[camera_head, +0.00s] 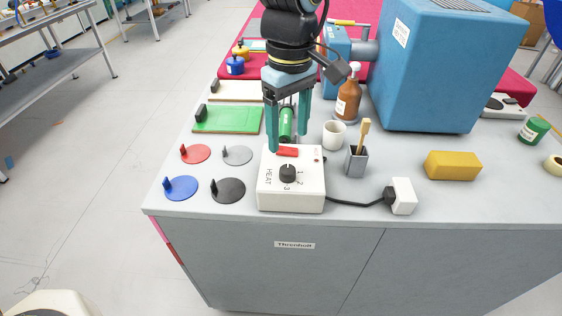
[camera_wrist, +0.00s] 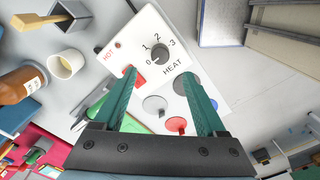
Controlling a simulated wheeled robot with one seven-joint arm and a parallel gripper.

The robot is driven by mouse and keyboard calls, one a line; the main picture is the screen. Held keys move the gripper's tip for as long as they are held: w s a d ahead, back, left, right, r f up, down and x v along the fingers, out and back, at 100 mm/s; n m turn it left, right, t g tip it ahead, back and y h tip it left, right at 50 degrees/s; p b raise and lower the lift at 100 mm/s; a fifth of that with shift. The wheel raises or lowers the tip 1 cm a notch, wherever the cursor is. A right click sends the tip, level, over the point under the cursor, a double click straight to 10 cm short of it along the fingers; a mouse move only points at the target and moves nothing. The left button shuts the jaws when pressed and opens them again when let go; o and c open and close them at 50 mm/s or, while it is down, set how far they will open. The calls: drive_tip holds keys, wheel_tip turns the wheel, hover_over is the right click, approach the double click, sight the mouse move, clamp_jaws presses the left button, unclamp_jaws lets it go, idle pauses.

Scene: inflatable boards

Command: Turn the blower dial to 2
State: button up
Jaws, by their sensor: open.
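A white control box (camera_head: 291,201) marked HEAT stands near the bench's front edge. Its black dial (camera_head: 288,173) has a printed scale up to 3. The dial also shows in the wrist view (camera_wrist: 160,53); I cannot clearly tell which number it points to. A red rocker switch (camera_head: 288,152) sits on the box behind the dial. My gripper (camera_head: 288,147) points down over the back of the box, open and empty. In the wrist view its fingertips (camera_wrist: 158,75) are apart, with the dial ahead of them. One finger partly covers the red switch.
A black cable joins the box to a white socket block (camera_head: 403,196). A brush holder (camera_head: 356,161), white cup (camera_head: 334,135) and brown bottle (camera_head: 348,100) stand to the right and behind. A blue machine (camera_head: 440,70) stands further back. Coloured discs (camera_head: 228,190) lie left.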

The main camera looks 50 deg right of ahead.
sight(288, 169)
wheel_tip(288, 169, down, 9)
drive_tip(key=shift+r+p, duration=0.1)
drive_tip(key=shift+p, duration=0.7)
clamp_jaws()
